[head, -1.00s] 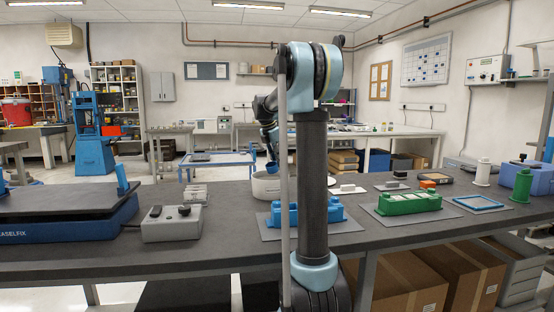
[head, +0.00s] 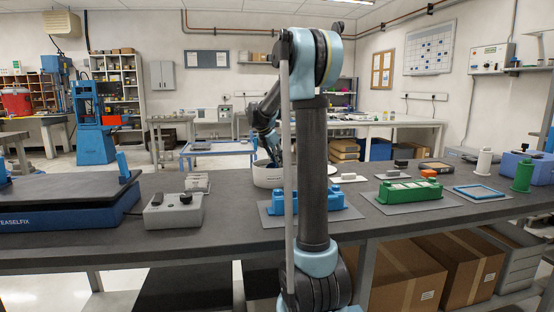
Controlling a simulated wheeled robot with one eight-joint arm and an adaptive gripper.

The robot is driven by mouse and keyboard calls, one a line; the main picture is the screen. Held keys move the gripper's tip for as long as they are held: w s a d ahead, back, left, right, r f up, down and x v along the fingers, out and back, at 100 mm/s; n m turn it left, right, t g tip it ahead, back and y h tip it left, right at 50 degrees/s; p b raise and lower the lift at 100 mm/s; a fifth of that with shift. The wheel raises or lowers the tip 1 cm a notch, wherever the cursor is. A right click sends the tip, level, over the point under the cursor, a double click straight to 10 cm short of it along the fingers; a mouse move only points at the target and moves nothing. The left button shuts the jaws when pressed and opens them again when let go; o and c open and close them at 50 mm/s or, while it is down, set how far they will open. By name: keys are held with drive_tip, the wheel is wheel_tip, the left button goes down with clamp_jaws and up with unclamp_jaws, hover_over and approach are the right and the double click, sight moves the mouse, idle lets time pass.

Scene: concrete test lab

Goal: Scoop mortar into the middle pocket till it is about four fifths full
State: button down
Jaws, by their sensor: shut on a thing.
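A pale round tub (head: 266,177) stands on the dark bench, left of my arm. My gripper (head: 272,155) is low at the tub's mouth, partly hidden by the rim and my arm. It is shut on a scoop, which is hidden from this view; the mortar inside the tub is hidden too. A blue mould (head: 342,208) lies on a grey sheet in front of the tub. My upright arm link covers its middle, and its pockets and their fill cannot be made out.
A grey control box (head: 173,211) and a blue-based machine (head: 70,215) stand at the left. A blue frame (head: 480,192) and green cylinder (head: 522,177) are at the right.

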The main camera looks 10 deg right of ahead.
drive_tip(key=shift+s+a+f, duration=0.15)
drive_tip(key=shift+a+f, duration=0.05)
drive_tip(key=shift+f, duration=0.5)
drive_tip(key=shift+s+a, duration=0.5)
drive_tip(key=shift+a, duration=0.35)
drive_tip(key=shift+s+a, duration=0.45)
drive_tip(key=shift+a, duration=0.35)
drive_tip(key=shift+w+d+r+g+y, duration=0.4)
drive_tip(key=shift+d+r+y, duration=0.3)
drive_tip(key=shift+y, duration=0.1)
drive_tip(key=shift+w+d+r+g+y, duration=0.2)
drive_tip(key=shift+r+y, duration=0.25)
drive_tip(key=shift+r, duration=0.45)
drive_tip(key=shift+d+r+g+y, duration=0.1)
drive_tip(key=shift+r+g+y, duration=0.3)
drive_tip(key=shift+r, duration=0.5)
drive_tip(key=shift+w+d+r+g+y, duration=0.15)
drive_tip(key=shift+r+y, duration=0.3)
drive_tip(key=shift+r, duration=0.45)
